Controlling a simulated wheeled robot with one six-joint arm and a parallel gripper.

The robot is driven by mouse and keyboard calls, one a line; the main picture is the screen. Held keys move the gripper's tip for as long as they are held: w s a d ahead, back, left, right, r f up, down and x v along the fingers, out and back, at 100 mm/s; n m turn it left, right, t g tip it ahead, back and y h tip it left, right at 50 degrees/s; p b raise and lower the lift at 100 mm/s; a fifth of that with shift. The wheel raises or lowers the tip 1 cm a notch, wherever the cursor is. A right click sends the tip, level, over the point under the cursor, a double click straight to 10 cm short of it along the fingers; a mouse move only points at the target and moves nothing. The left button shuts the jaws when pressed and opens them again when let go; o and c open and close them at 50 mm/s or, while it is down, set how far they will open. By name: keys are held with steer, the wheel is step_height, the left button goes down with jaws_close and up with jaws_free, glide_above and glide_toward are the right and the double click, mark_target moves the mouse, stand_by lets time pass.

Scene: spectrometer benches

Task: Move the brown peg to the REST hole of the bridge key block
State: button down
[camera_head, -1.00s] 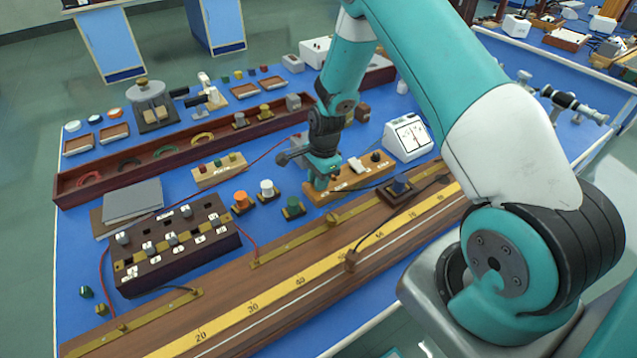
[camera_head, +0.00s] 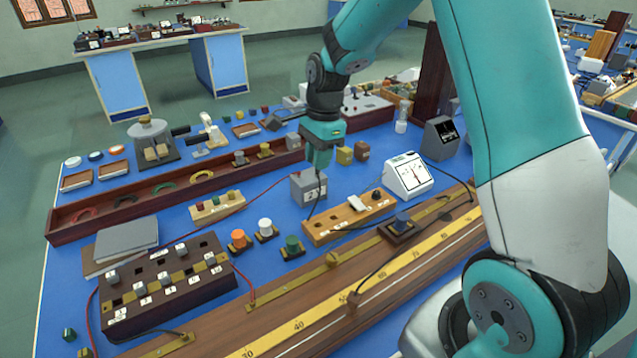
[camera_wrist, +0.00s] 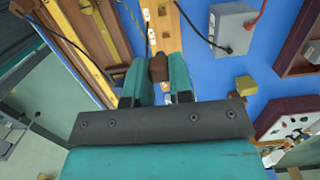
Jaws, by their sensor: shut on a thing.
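My gripper (camera_head: 319,160) hangs above the blue bench, in front of a grey box, and its fingers are shut. In the wrist view its two teal fingers (camera_wrist: 157,88) close on the brown peg (camera_wrist: 158,68). The peg appears held above and apart from the block. The label words are too small to read.
The long metre-scale board (camera_head: 300,322) runs along the front. Orange, white and green terminals (camera_head: 265,230) stand left of the block.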

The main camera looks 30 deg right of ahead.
step_height(320, 180, up, 2)
steer(key=shift+r+p, duration=0.25)
steer(key=shift+p, duration=0.1)
steer(key=shift+r+p, duration=1.15)
steer(key=shift+p, duration=0.25)
